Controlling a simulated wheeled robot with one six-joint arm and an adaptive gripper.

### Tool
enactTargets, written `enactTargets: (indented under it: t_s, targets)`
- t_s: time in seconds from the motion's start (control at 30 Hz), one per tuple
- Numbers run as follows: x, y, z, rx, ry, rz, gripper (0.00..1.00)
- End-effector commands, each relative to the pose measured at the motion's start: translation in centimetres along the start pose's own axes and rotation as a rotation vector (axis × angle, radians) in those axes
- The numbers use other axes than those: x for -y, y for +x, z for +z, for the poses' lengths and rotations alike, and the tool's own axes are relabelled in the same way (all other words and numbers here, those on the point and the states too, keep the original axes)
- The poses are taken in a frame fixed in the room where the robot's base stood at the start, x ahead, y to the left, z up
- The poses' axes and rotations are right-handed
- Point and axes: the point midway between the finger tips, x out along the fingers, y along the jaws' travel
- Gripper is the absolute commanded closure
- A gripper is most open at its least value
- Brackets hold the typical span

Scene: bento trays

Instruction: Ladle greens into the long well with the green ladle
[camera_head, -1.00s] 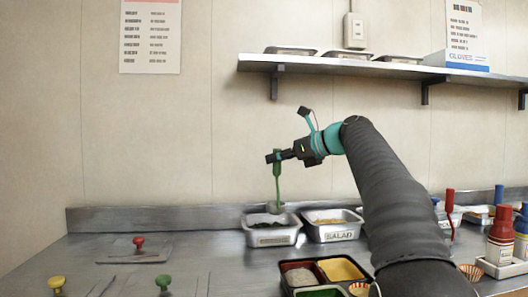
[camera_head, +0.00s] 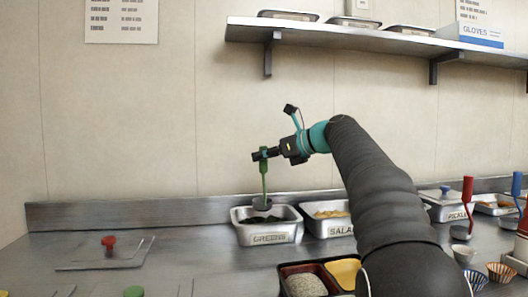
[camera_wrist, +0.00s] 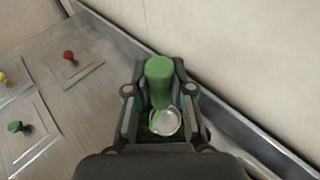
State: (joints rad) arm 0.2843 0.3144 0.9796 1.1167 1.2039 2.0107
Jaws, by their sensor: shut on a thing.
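My gripper (camera_head: 266,155) is shut on the green handle of the green ladle (camera_head: 264,183) and holds it upright above the greens tray. The ladle's metal bowl hangs over the dark greens in the steel tray (camera_head: 267,239) labelled GREENS; I cannot tell whether it touches them. In the wrist view the green ladle's handle (camera_wrist: 159,84) stands between the fingers of my gripper (camera_wrist: 159,95), with the round bowl below. A bento tray (camera_head: 312,267) with a dark rim lies at the bottom, partly cut off and partly behind my arm. Its long well does not show clearly.
A steel tray (camera_head: 341,230) labelled SALAD stands right of the greens. Lids with a red knob (camera_head: 108,244) and a green knob (camera_head: 134,291) lie on the left counter. A pickle tray (camera_head: 452,213) and upright ladles stand at the right. A shelf (camera_head: 390,43) runs along the wall above.

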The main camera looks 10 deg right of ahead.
Motion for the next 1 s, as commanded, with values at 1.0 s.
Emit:
enactTargets:
  t_s: [1.0]
  targets:
    - [0.0,1.8,-6.1,0.001,-0.001,-0.002,1.0]
